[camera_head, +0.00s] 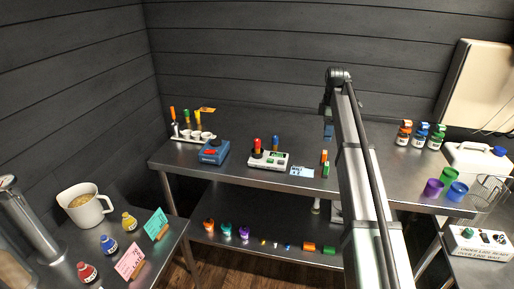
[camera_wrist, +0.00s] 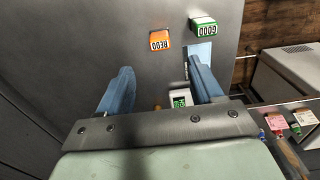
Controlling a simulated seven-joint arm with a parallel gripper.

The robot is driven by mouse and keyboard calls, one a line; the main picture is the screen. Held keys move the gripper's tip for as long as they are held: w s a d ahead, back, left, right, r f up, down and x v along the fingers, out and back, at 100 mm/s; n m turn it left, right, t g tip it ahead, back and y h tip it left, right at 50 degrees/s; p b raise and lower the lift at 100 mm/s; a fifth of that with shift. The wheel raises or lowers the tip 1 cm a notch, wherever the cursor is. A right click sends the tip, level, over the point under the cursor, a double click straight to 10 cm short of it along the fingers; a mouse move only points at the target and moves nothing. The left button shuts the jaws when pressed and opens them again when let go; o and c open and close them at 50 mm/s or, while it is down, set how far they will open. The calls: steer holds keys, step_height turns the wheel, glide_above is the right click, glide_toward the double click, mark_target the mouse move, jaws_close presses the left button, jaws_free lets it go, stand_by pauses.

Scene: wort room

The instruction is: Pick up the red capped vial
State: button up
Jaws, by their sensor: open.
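A vial with a red cap (camera_head: 257,146) stands upright at the left end of a small white device (camera_head: 268,161) on the steel back table. A blue-capped vial (camera_head: 275,143) stands at the device's right end. My gripper (camera_head: 328,130) is above the back table, to the right of the red-capped vial and apart from it. In the wrist view, my gripper (camera_wrist: 160,88) shows two blue fingers spread wide with nothing held. I cannot make out the red-capped vial in the wrist view.
An orange block (camera_wrist: 160,39) and a green block (camera_wrist: 203,26) lie near my fingers. A blue device (camera_head: 210,152) stands left of the white one, with a vial rack (camera_head: 191,134) behind. Capped bottles (camera_head: 421,136) and cups (camera_head: 456,191) are at right.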

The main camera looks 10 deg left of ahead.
steer(key=shift+c, duration=0.7)
steer(key=shift+a, duration=0.15)
steer(key=s+a+r+n, duration=0.1)
steer(key=a+r, duration=0.2)
steer(key=a, duration=0.7)
steer(key=n+y, duration=0.1)
steer(key=y, duration=0.4)
glide_toward(257, 140)
steer(key=shift+g, duration=0.4)
steer(key=x, duration=0.5)
steer(key=shift+w+d, duration=0.1)
steer(key=shift+w, duration=0.25)
steer(key=shift+h, duration=0.3)
steer(key=shift+x, duration=2.6)
jaws_close()
